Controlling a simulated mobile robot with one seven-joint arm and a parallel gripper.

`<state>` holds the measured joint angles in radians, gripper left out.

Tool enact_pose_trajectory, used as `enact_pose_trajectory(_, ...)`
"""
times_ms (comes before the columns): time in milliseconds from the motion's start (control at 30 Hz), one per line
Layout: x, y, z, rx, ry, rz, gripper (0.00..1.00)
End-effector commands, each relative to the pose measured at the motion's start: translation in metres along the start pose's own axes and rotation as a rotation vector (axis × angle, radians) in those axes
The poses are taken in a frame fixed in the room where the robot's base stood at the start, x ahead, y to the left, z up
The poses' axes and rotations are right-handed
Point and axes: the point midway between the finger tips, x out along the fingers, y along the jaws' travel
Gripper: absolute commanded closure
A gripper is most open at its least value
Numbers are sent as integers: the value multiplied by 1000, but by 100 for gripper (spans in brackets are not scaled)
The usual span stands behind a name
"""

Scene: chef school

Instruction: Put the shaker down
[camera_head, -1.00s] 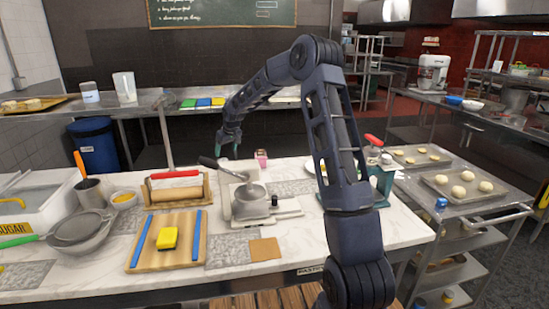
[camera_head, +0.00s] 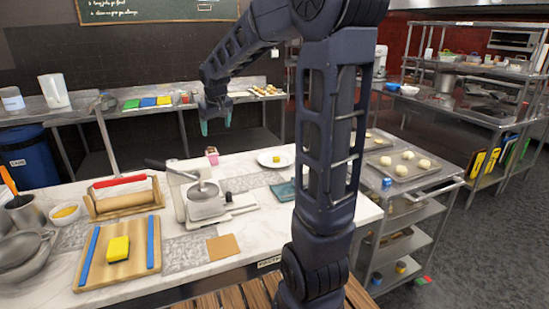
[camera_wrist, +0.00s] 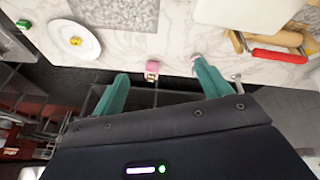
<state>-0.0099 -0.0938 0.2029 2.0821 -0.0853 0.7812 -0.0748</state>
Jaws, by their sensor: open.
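A small pink shaker (camera_head: 212,156) stands on the marble counter (camera_head: 175,268) near its far edge, right behind the white press-like device. My gripper (camera_head: 215,122) is open with green fingers pointing down, and shows above and apart from the shaker in the head view. In the wrist view, the pink shaker (camera_wrist: 152,70) shows at the counter edge, between the two spread fingers (camera_wrist: 160,76) but beyond them. Nothing is held between the fingers.
A white plate (camera_head: 264,158) with a yellow item lies right of the shaker. The press-like device (camera_head: 204,200), rolling-pin stand (camera_head: 120,205) and cutting board (camera_head: 142,262) are nearby. A back counter (camera_head: 70,112) with coloured blocks stands behind my gripper. A tray of dough balls (camera_head: 385,165) is at right.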

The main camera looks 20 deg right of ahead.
Motion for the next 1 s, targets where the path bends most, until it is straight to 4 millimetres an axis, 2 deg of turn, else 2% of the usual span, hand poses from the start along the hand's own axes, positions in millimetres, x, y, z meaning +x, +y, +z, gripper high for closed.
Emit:
enact_pose_trajectory(33, -13, 4, 17, 18, 3, 9, 23)
enact_pose_trajectory(200, -44, 12, 70, 79, 2, 28, 23)
enact_pose_trajectory(500, -81, 18, 168, 190, 7, 38, 23)
enact_pose_trajectory(800, -95, 12, 260, 295, 17, 21, 23)
enact_pose_trajectory(1000, -96, 8, 292, 332, 20, 8, 23)
